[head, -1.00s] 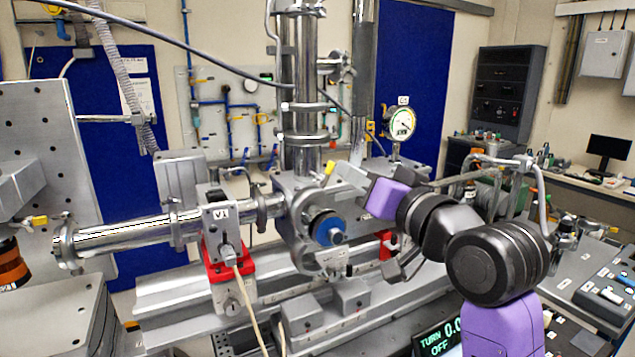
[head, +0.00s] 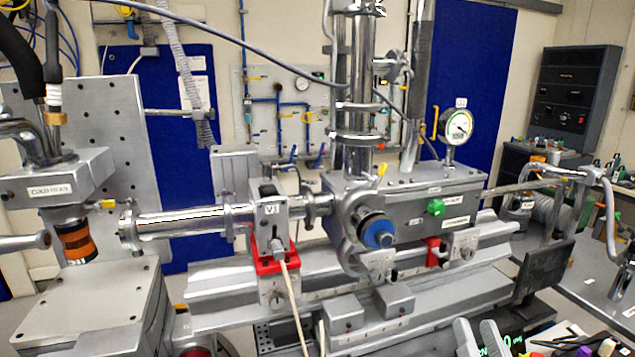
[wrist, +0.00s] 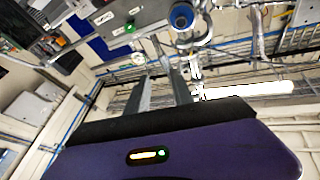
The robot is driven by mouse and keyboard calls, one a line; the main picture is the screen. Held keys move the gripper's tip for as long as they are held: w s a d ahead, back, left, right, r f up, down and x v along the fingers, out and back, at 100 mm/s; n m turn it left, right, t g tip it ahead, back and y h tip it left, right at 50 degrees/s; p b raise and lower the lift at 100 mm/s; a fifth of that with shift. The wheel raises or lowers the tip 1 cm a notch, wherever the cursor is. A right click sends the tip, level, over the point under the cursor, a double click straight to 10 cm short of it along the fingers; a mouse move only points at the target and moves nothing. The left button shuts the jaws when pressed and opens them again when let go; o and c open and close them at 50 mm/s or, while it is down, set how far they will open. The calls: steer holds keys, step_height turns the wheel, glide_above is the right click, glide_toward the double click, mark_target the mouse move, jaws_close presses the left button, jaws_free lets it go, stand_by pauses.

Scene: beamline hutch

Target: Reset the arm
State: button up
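My gripper (wrist: 160,78) shows in the wrist view as two grey fingers above its purple and black body, with a gap between them. It looks open, and I see nothing held. The wrist view is tilted; the blue round knob (wrist: 182,16) and the green button (wrist: 130,28) of the beamline chamber lie beyond the fingertips. In the head view the arm's links are out of sight. Two grey tips at the bottom edge, right of the middle, may be my fingers, but most of that part is cut off.
The steel chamber (head: 408,215) with its blue knob (head: 378,236) stands on a rail in the middle. A dial gauge (head: 459,126) stands behind. Cables hang in front of the rail.

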steer(key=s+f+n+g, duration=0.1)
steer(key=s+f+g, duration=0.1)
steer(key=s+f, duration=0.4)
steer(key=s+f+g, duration=0.2)
steer(key=s+f, duration=0.4)
steer(key=s, duration=0.9)
steer(key=s+a+f+n+g, duration=0.1)
steer(key=s+f+g, duration=0.2)
steer(key=s+f, duration=0.3)
steer(key=s, duration=0.4)
steer(key=shift+s+n, duration=0.15)
steer(key=shift+n, duration=0.15)
